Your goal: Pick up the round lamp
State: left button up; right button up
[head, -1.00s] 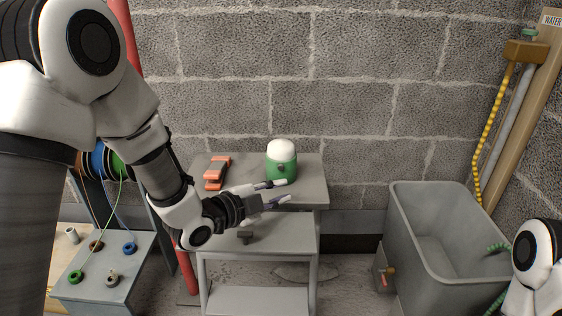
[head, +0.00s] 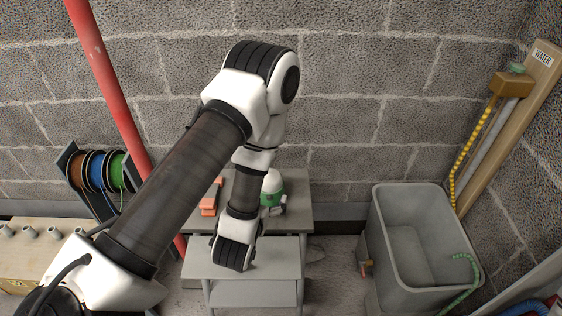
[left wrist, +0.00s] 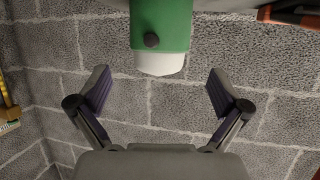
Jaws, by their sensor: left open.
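The round lamp (head: 272,183) has a green body and a white domed top. It stands on the upper shelf of the grey stepped stand (head: 296,212), partly hidden by my left arm. In the left wrist view the lamp (left wrist: 160,28) appears upside down at the top, with a dark knob on its green side. My left gripper (left wrist: 158,72) is open and empty, its fingers spread to either side of the lamp's dome and apart from it. In the head view my arm hides most of that gripper. My right gripper is not in view.
An orange tool (head: 210,198) lies left of the lamp; it also shows in the left wrist view (left wrist: 290,14). A red pipe (head: 110,90) leans behind my arm. Cable reels (head: 97,171) are at left, a grey tub (head: 381,225) at right. A block wall stands behind.

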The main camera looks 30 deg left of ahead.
pick_arm(q)
jog(key=shift+w+a+f, duration=0.1)
jog(key=shift+w+f, duration=0.1)
jog(key=x, duration=0.7)
jog(key=shift+w+f+b, duration=0.15)
jog(key=shift+b, duration=0.15)
jog(key=c, duration=1.3)
